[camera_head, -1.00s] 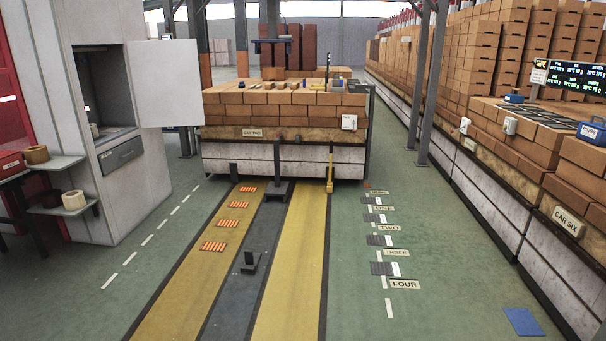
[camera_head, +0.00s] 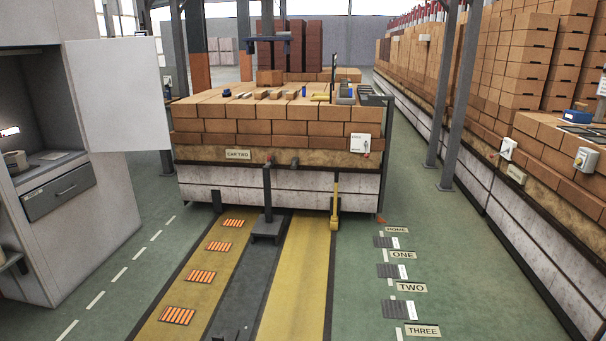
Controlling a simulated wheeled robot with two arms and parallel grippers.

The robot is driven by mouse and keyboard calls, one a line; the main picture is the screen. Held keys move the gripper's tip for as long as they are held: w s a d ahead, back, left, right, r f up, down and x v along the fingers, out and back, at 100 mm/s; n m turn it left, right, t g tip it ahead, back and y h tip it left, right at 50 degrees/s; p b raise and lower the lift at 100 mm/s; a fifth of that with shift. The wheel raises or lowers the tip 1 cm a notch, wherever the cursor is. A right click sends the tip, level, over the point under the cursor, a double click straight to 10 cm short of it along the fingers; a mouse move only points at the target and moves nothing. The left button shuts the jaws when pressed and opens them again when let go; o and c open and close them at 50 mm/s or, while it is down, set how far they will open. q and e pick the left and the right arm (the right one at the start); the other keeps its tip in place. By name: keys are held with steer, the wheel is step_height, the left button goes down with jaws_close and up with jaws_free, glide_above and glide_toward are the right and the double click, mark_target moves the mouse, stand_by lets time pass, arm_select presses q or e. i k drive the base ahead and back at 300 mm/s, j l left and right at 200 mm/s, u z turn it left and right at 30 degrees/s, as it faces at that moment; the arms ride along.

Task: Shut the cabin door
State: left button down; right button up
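The white cabin (camera_head: 90,215) stands at the left. Its door, a flat white panel (camera_head: 118,95), is swung wide open and sticks out to the right from the cabin's front corner. The cabin's opening shows a lit recess (camera_head: 20,110) with a grey drawer (camera_head: 58,192) below it. Neither of my grippers is in view.
A car stacked with bricks (camera_head: 270,185), labelled CAR TWO, stands ahead across yellow and dark floor lanes. Grey posts (camera_head: 462,95) and long brick stacks line the right. Green floor (camera_head: 120,245) is clear between the cabin and the lanes.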

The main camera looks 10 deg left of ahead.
mark_target(117, 81)
steer(key=i, duration=2.5)
steer(key=i+u, duration=0.2)
steer(key=i, duration=0.25)
steer(key=i+u, duration=0.2)
steer(key=i, duration=0.25)
steer(key=i+u, duration=0.2)
steer(key=i, duration=0.25)
steer(key=i+l+u, duration=0.2)
steer(key=i, duration=0.25)
steer(key=i+l+u, duration=0.25)
steer(key=i, duration=0.2)
steer(key=i+j+u, duration=0.15)
steer(key=i, duration=0.6)
steer(key=i+j+u, duration=0.15)
steer(key=i, duration=0.55)
steer(key=l, duration=0.05)
